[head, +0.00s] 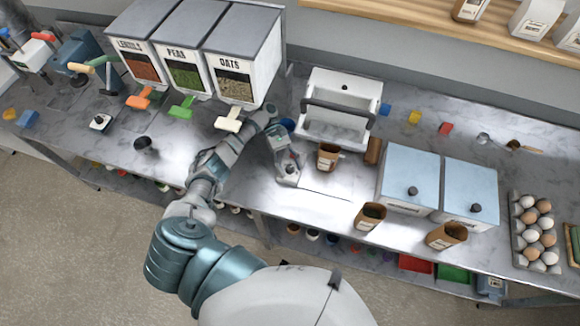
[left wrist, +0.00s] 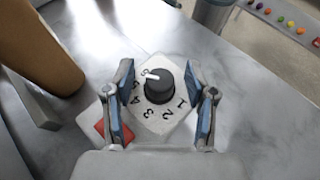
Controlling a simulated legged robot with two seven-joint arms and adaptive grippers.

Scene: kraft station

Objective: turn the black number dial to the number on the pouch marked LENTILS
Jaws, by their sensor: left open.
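The black number dial (left wrist: 159,84) sits on a white plate on the counter in the left wrist view. Numbers ring it from 1 round to about 6, and its white mark points to the upper left, near the highest number. My left gripper (left wrist: 162,88) is open, with one finger on each side of the dial. In the head view my left gripper (head: 287,162) hides most of the dial. My right gripper is not in view.
A white bin (head: 341,105) stands behind the gripper, and two pale blue boxes (head: 408,176) (head: 468,190) to the right. Dispensers labelled LENTILS, PEAS and OATS (head: 240,75) stand at the back left. An egg tray (head: 519,240) is far right.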

